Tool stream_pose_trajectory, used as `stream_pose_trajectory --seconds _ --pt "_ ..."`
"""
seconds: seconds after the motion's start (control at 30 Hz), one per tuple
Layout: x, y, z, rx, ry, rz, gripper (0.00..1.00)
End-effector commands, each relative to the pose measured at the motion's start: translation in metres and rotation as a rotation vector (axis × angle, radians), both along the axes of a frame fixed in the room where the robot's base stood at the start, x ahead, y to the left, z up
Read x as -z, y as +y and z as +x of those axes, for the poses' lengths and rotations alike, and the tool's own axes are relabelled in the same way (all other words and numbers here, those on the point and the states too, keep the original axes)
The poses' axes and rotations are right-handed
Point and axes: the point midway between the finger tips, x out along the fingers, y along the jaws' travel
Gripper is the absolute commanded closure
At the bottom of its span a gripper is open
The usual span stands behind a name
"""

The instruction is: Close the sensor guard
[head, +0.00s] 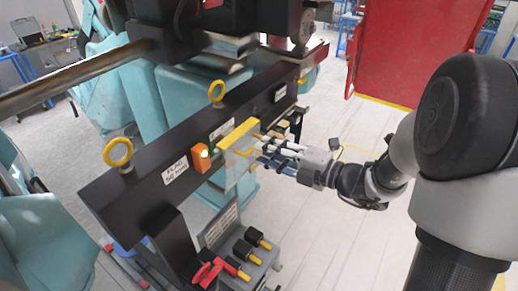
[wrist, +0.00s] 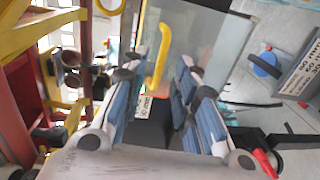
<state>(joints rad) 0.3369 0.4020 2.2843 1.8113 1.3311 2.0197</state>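The sensor guard (head: 240,168) is a clear panel with a yellow bar (head: 238,133) along its top. It stands beside the orange sensor box (head: 201,157) with a lit lamp, on the front of a black beam; the box's face is uncovered in the head view. My gripper (head: 264,152) is just right of the panel, fingers pointing at it. In the wrist view, the clear panel (wrist: 205,35) fills the top, with a yellow handle (wrist: 158,58) on it. My gripper's blue-padded fingers (wrist: 162,72) are spread apart around the handle's line. I cannot tell whether they touch it.
The black beam (head: 140,181) carries yellow lifting rings (head: 118,152). A grey box with black knobs and a red lever (head: 208,272) stands below. A red panel (head: 415,50) is at the back right. The floor (head: 340,225) right of the beam is clear.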

Motion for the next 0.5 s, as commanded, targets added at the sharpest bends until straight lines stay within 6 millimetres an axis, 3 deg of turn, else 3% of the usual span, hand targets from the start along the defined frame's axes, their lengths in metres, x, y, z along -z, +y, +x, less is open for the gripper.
stream_pose_trajectory --seconds 0.2,0.5 --pt "0.003 0.022 0.016 -0.002 -0.001 0.0 0.73" --pt "0.004 0.026 0.02 0.0 0.0 -0.001 0.73"
